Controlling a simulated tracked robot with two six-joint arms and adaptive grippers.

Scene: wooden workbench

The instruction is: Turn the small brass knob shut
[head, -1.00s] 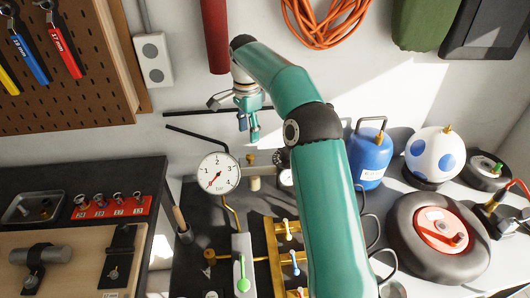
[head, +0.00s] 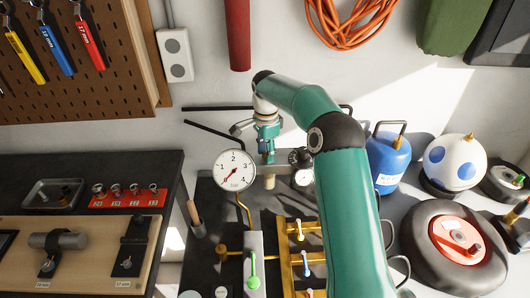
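A small brass knob that stood beside the gauge earlier is now hidden behind the fingers. I cannot tell whether the fingers touch it or how far apart they are. Another brass knob (head: 221,251) sits lower, left of the grey block (head: 254,267), on a short stem. The gauge needle points to the lower left, near the low end. My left gripper is not in view.
A green lever (head: 253,269) and a brass manifold (head: 285,262) with small levers stand in front. A wooden-handled tool (head: 194,215) stands to the left.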

